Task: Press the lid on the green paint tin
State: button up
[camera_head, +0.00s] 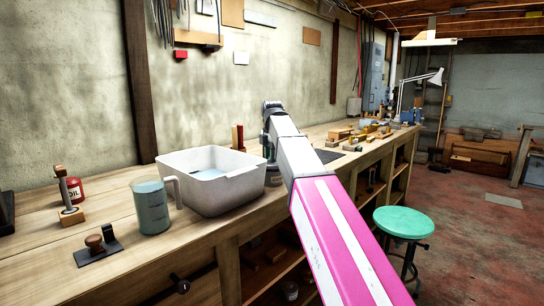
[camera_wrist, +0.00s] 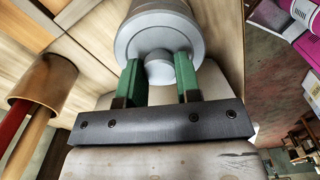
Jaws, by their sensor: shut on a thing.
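In the wrist view my gripper (camera_wrist: 160,75), with two green fingers, is shut on the small round knob of a grey lid (camera_wrist: 135,45). The round lid faces the camera, and a pale grey cylindrical body shows beyond it. I cannot tell whether the lid is seated on that body or apart from it. In the head view my gripper (camera_head: 269,150) is low over the bench behind the white tub, mostly hidden by my arm. No green paint tin can be made out in either view.
The white tub (camera_head: 240,185) stands just left of my gripper, with a grey measuring jug (camera_head: 152,208) beside it. A brown pot (camera_wrist: 45,80) with red and tan sticks is close by. Wooden blocks and tools lie farther along the bench. A green stool (camera_head: 403,222) stands right.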

jog(key=shift+f, duration=1.05)
jog(key=o, duration=1.1)
jog(key=shift+r, duration=0.1)
